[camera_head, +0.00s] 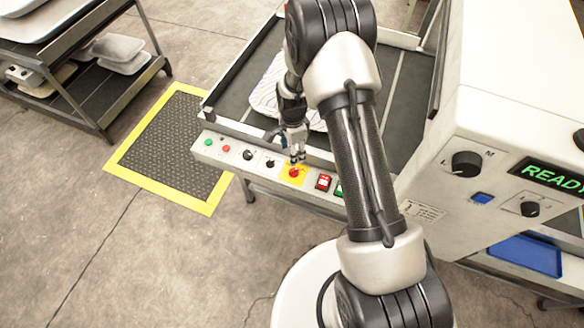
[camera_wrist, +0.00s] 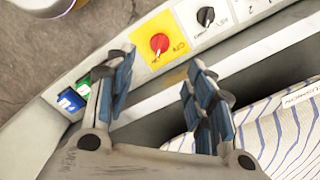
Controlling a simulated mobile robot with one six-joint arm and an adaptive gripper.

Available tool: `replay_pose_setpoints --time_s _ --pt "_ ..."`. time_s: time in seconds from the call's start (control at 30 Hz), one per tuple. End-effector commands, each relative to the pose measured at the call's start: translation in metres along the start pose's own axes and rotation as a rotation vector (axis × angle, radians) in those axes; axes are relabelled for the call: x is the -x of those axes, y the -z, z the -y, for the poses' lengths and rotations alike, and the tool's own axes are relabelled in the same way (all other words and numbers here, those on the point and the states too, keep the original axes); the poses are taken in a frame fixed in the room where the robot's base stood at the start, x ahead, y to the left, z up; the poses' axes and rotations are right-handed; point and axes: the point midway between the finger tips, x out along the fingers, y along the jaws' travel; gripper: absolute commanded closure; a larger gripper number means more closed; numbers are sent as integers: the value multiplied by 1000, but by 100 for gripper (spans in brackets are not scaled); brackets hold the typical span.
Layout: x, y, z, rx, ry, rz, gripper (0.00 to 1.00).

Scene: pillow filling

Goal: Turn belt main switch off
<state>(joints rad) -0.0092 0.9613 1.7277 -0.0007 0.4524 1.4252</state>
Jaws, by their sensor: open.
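A red rotary knob on a yellow plate (camera_head: 293,173), which looks like the belt main switch, sits on the white control panel (camera_head: 215,152) along the belt table's front edge. In the wrist view the red knob (camera_wrist: 159,43) shows beyond my fingertips, and the lettering beside it is too small to read. My gripper (camera_head: 296,158) is over the panel close to the knob. In the wrist view my gripper (camera_wrist: 160,75) is open, with blue-padded fingers apart and nothing between them. I cannot tell the knob's exact setting.
A black knob (camera_wrist: 204,17) sits beside the yellow plate. A striped pillow (camera_head: 265,95) lies on the belt. A white machine (camera_head: 500,140) with a READY display stands right.

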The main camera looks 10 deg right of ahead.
Motion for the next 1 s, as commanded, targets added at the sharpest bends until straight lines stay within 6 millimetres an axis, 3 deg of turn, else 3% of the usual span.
replay_pose_setpoints --time_s 0.1,0.5,0.7,1.0 --pt "-31 0 -2 1 -4 0 51" --pt "-109 0 -1 1 -3 -1 51" --pt "-126 0 0 1 0 -1 51" --pt "-128 0 0 1 0 -1 51"
